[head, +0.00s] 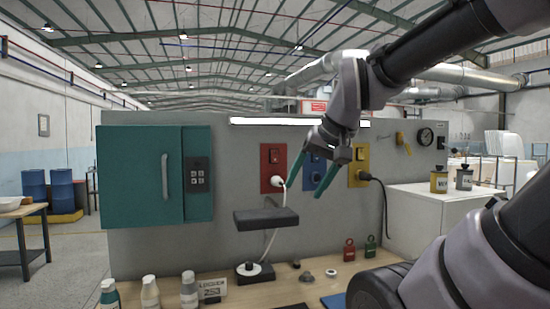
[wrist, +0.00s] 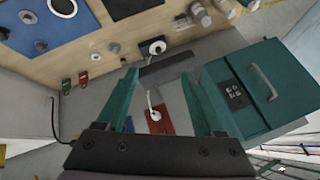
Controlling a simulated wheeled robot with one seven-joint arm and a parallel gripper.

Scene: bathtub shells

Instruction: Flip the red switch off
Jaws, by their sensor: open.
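The red panel (head: 267,178) is on the grey wall left of the blue and yellow panels, with a small red switch (head: 275,156) in its upper part. A white plug (head: 278,181) with a white cord sits below the switch. My gripper (head: 304,191) is open and empty, its two teal fingers in front of the blue panel, just right of the red one in the head view. In the wrist view, which is upside down, the red panel (wrist: 158,127) shows between my fingers (wrist: 158,74). The switch's position cannot be told.
The blue panel (head: 311,168) is partly hidden by my fingers. The yellow panel (head: 358,165) holds a black plug. A dark shelf (head: 265,218) juts out below the red panel. A teal cabinet (head: 140,178) stands left.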

